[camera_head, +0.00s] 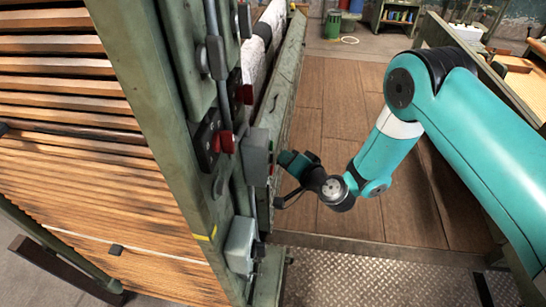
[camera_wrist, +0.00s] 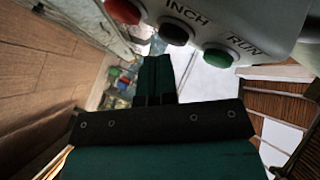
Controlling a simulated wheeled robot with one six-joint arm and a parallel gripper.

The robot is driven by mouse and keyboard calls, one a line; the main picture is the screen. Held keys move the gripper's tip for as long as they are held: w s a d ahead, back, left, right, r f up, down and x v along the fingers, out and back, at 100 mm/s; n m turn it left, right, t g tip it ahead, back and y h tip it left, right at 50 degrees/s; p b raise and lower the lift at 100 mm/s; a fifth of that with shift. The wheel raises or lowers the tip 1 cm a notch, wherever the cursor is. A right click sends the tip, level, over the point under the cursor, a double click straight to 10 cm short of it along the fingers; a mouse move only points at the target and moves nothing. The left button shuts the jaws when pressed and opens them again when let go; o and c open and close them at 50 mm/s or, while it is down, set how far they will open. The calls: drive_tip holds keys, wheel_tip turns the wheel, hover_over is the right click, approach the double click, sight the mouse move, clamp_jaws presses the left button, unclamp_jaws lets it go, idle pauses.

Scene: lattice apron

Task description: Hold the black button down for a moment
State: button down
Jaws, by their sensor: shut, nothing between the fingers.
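The black button (camera_wrist: 177,33) is in the wrist view, on a light grey control box (camera_wrist: 235,18), beside the word INCH. A red button (camera_wrist: 124,10) is to its left and a green button (camera_wrist: 221,57), beside the word RUN, is to its right. My gripper (camera_wrist: 156,68) is shut and empty. Its fingertips appear just below and left of the black button in the picture; I cannot tell how far apart they are in depth. In the head view my gripper (camera_head: 287,160) is at the right side of the grey box (camera_head: 256,156), and the black button cannot be made out.
A lower grey box (camera_head: 241,245) is below. Wooden slats (camera_head: 80,170) fill the left. The plank floor (camera_head: 335,100) right of the post is open.

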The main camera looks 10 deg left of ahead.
drive_tip(key=shift+a+p, duration=0.5)
drive_tip(key=shift+a, duration=0.15)
idle(0.7)
drive_tip(key=shift+d+f, duration=0.1)
idle(2.4)
drive_tip(key=shift+d+b, duration=0.85)
drive_tip(key=shift+b, duration=0.4)
drive_tip(key=shift+d, duration=0.1)
drive_tip(key=d+b, duration=0.4)
drive_tip(key=b, duration=0.2)
drive_tip(key=shift+s+d, duration=0.1)
drive_tip(key=shift+d, duration=0.3)
